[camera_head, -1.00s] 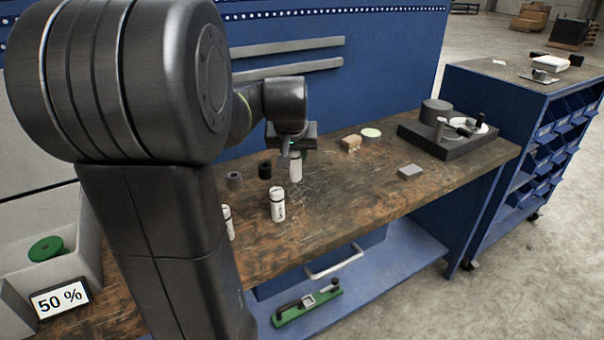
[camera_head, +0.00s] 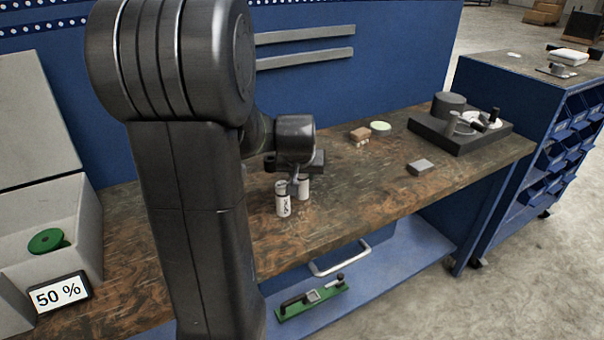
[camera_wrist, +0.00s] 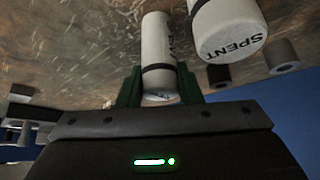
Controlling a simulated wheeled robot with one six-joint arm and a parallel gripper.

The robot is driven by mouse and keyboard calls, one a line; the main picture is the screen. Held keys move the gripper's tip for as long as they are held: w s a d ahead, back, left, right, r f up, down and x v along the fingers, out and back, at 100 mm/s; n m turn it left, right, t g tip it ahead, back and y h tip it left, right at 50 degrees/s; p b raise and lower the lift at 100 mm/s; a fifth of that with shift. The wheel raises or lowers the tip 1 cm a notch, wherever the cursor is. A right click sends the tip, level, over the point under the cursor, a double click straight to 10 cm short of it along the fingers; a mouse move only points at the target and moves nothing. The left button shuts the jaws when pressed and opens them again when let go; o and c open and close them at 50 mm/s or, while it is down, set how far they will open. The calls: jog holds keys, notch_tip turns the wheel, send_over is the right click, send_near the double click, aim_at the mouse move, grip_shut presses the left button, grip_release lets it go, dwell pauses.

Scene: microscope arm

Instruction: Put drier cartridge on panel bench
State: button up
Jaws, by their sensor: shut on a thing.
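The drier cartridge, a white cylinder with a dark band, is between the green fingers of my gripper (camera_wrist: 158,93) in the wrist view (camera_wrist: 157,50). In the head view the held cartridge (camera_head: 304,188) is partly hidden by my gripper (camera_head: 296,182), low over the wooden bench top (camera_head: 385,195). I cannot tell whether it touches the wood. A similar white cartridge (camera_head: 283,200) stands upright close beside it; in the wrist view the neighbouring cartridge (camera_wrist: 228,32) reads "SPENT".
Left are an open white box (camera_head: 50,235) and a "50 %" display (camera_head: 60,296). Dark short cylinders (camera_wrist: 218,75) show in the wrist view.

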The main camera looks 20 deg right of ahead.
jog(key=shift+f, duration=0.1)
jog(key=o, duration=1)
jog(key=shift+c, duration=0.2)
jog(key=shift+s+r, duration=0.1)
jog(key=shift+r, duration=0.35)
jog(key=v, duration=1.1)
jog(key=shift+r+p, duration=0.2)
jog(key=shift+p, duration=0.2)
jog(key=shift+s+a, duration=0.1)
jog(key=shift+a, duration=0.05)
